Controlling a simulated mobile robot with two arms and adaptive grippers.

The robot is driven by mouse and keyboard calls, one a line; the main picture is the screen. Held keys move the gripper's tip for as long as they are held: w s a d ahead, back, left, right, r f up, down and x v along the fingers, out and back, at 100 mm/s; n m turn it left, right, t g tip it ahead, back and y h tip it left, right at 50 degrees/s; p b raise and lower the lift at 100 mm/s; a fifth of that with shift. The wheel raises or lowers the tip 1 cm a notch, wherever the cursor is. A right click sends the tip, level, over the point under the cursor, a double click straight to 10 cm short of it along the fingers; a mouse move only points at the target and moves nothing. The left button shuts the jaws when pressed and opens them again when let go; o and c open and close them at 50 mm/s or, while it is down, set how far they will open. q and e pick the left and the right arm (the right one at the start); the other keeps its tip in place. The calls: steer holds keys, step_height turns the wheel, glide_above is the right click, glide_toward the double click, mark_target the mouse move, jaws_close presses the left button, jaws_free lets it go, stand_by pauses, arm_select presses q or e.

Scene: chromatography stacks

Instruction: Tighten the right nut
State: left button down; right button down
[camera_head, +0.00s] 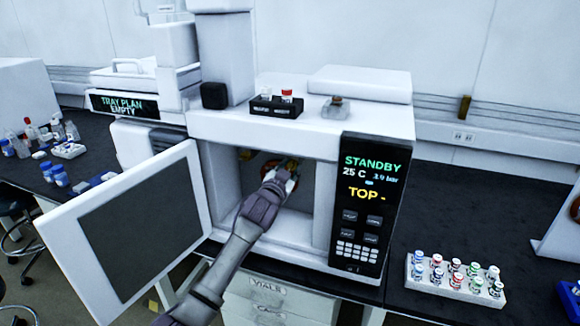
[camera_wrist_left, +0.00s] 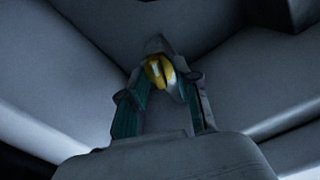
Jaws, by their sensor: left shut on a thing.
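My left gripper (camera_head: 281,179) reaches into the open compartment of the white chromatography unit (camera_head: 230,124). In the left wrist view its fingers (camera_wrist_left: 160,75) are closed around a small yellow nut (camera_wrist_left: 157,71). In the head view a brass-coloured bit (camera_head: 291,163) shows just beyond the fingertips. The gripper hides most of the fitting behind it. I cannot tell from these views whether this is the right nut, or how far it is seated. My right gripper is not in view.
The unit's door (camera_head: 130,232) stands open to the left. A control panel (camera_head: 368,205) reading STANDBY and TOP borders the compartment on the right. A small black rack (camera_head: 277,108) sits on top. A white vial rack (camera_head: 455,279) stands on the dark bench at right.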

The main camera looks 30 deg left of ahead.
arm_select(q)
steer(key=m+p, duration=0.1)
steer(key=m, duration=0.5)
steer(key=shift+p, duration=0.35)
steer(key=m, duration=0.3)
steer(key=shift+d+f+m+p, duration=0.1)
steer(key=shift+m+p, duration=0.25)
steer(key=shift+m, duration=0.05)
steer(key=shift+f+m, duration=0.1)
steer(key=shift+m, duration=1.5)
steer(key=shift+m+p, duration=0.3)
steer(key=c, duration=1.2)
jaws_free()
